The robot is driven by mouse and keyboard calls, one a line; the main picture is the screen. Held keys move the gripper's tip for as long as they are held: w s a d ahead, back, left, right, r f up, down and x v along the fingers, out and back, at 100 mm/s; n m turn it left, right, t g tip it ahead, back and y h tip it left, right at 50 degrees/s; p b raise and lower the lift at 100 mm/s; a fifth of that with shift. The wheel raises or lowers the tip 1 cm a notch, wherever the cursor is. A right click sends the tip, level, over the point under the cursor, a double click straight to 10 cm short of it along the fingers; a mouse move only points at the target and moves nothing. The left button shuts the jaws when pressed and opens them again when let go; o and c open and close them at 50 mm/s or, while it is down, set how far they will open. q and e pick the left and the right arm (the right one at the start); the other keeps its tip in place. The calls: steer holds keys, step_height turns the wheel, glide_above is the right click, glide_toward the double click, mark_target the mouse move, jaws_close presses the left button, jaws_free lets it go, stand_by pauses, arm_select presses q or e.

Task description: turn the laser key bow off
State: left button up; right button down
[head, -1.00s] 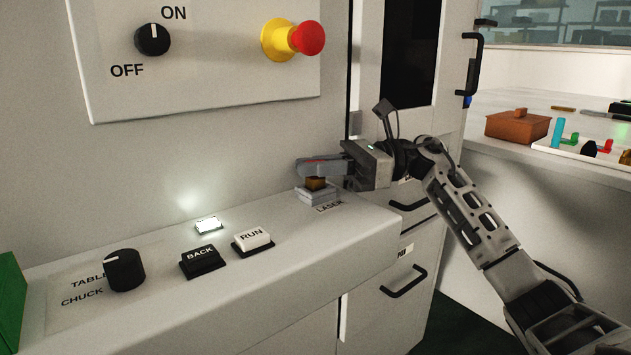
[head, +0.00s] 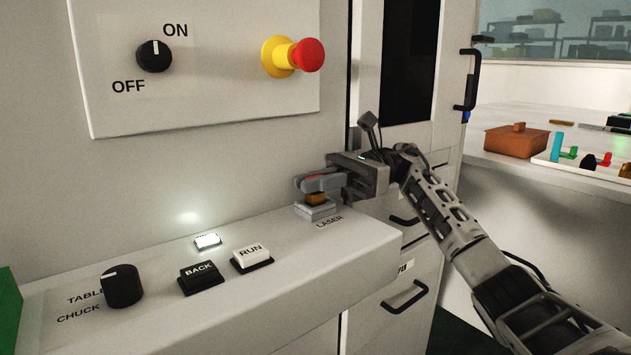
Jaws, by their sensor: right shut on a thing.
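The laser key's brass-coloured part (head: 316,199) stands on a small light base (head: 317,211) at the right end of the console ledge, beside the LASER label. My right gripper (head: 312,184) reaches in from the right and is shut on the key bow. The fingers hide most of the bow, so its turn angle cannot be read. A bit of red shows between the fingers. My left gripper is not in view.
On the ledge (head: 300,262) are a lit white indicator (head: 207,240), BACK (head: 200,277) and RUN (head: 252,257) buttons and a TABLE/CHUCK knob (head: 121,286). Above are an ON/OFF knob (head: 154,57) and a red emergency stop (head: 307,55). A cabinet with handles stands right.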

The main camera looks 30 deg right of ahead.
steer(key=c, duration=1.5)
jaws_free()
steer(key=shift+r, duration=0.45)
steer(key=r, duration=0.2)
steer(key=shift+s+a+r, duration=0.15)
steer(key=shift+s+r, duration=0.05)
steer(key=shift+r, duration=0.2)
steer(key=s+a+r, duration=0.2)
steer(key=s+r, duration=0.1)
steer(key=s, duration=0.1)
steer(key=s+a+r, duration=0.2)
steer(key=s+r, duration=0.1)
steer(key=s+a+r, duration=0.3)
steer(key=s, duration=0.1)
steer(key=shift+s+r, duration=0.1)
steer(key=shift+s, duration=0.2)
